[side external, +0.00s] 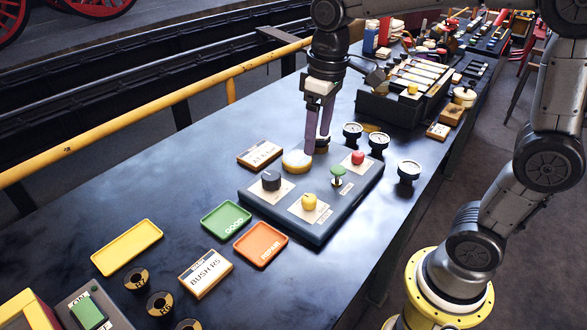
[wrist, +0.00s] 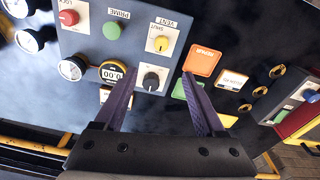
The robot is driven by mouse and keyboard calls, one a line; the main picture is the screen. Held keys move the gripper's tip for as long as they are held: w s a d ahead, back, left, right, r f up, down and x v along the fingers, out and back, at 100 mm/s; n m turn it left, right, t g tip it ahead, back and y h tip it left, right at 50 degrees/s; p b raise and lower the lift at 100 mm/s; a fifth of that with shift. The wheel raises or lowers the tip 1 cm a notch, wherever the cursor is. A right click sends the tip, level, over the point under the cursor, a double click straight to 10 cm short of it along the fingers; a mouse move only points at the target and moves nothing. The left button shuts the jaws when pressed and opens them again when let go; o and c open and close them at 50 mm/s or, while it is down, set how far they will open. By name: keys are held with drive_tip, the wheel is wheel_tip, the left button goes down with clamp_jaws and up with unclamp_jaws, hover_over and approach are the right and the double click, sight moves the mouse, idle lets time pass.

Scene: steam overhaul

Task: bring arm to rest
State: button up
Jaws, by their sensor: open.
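My gripper (side external: 317,146) hangs fingers-down over the bench, by the back edge of the dark control panel (side external: 265,207). Its two purple fingers are apart, with nothing between them in the side view. The panel also bears a yellow knob (side external: 309,202), a green button (side external: 338,172) and a red knob (side external: 358,157). A round brass-rimmed gauge (wrist: 112,72) reading 0.00 lies beside the left finger. I cannot tell the exact height of the fingertips above the bench.
Small dial gauges (side external: 408,171) stand right of the panel. Green (side external: 226,220), orange (side external: 260,244) and yellow (side external: 127,247) trays lie at the front left. A dark rack (side external: 405,92) stands behind. A yellow rail (side external: 160,106) runs along the far side. Bare bench lies left of my gripper.

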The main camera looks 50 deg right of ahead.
drive_tip(key=s+d+m+t, duration=0.1)
drive_tip(key=s+t, duration=0.3)
drive_tip(key=s, duration=1.1)
drive_tip(key=shift+s+f+m+t, duration=0.3)
drive_tip(key=shift+s+f+m, duration=0.05)
drive_tip(key=shift+f+m, duration=0.1)
